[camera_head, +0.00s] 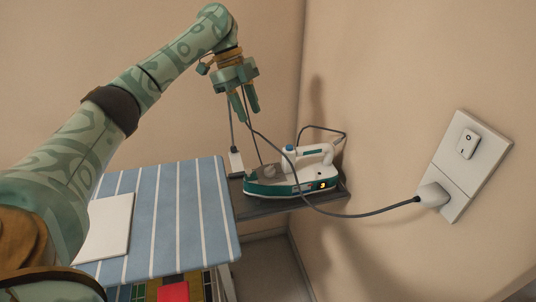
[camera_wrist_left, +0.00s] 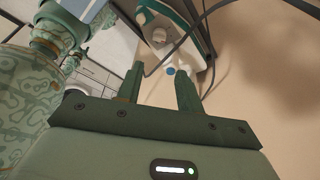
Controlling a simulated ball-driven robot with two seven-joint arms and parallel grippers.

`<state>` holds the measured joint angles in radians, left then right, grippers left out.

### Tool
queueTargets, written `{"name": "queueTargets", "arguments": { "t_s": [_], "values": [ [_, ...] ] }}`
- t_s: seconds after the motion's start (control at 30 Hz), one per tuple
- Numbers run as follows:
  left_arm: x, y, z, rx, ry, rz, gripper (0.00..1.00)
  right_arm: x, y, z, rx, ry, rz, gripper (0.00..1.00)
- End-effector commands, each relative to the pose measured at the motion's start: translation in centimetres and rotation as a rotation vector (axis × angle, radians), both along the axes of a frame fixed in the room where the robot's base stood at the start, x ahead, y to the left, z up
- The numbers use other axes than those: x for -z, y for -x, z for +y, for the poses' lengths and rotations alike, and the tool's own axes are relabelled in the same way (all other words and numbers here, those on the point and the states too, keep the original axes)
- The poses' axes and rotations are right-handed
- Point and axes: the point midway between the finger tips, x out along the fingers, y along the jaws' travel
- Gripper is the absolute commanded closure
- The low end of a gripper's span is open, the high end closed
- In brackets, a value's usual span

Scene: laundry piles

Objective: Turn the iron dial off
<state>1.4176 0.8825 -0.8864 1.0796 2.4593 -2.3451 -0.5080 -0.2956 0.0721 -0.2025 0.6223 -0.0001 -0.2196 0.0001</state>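A white and teal iron (camera_head: 295,184) rests on a dark shelf at the end of the ironing board. A small orange lit display (camera_head: 323,185) on its side seems to read 3. A blue knob (camera_head: 290,149) stands near its handle, and a grey round knob (camera_head: 269,171) is on its upper body; I cannot tell which is the dial. The iron (camera_wrist_left: 178,14) also shows in the left wrist view, beyond the fingertips. My left gripper (camera_head: 248,114) points down above and left of the iron, fingers apart and empty, not touching it. My right gripper is out of view.
A dark cord runs from the iron to a plug (camera_head: 433,194) in the white wall plate (camera_head: 465,165), which has a switch (camera_head: 467,143). A striped blue ironing board (camera_head: 180,215) holds a white folded cloth (camera_head: 105,228). Walls stand close behind and right.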

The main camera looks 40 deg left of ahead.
Motion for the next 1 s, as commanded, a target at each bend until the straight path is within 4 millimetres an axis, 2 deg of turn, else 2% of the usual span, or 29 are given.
{"name": "queueTargets", "arguments": {
  "t_s": [0.17,0.4,0.6,0.8,1.0],
  "values": [
    [3.4,0.0,-1.1,0.003,0.001,0.007,0.63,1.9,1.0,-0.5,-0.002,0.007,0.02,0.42],
    [9.4,0.0,-3.5,0.004,0.0,0.01,0.63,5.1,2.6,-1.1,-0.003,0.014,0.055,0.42],
    [13.2,0.0,-5.2,0.002,0.0,0.007,0.63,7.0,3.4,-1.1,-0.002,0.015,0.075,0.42],
    [14.8,0.0,-6.1,0.002,-0.001,0.004,0.63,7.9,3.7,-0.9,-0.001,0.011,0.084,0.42],
    [14.9,0.1,-6.2,0.0,0.0,0.001,0.63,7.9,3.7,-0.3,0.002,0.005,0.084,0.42]
  ]
}}
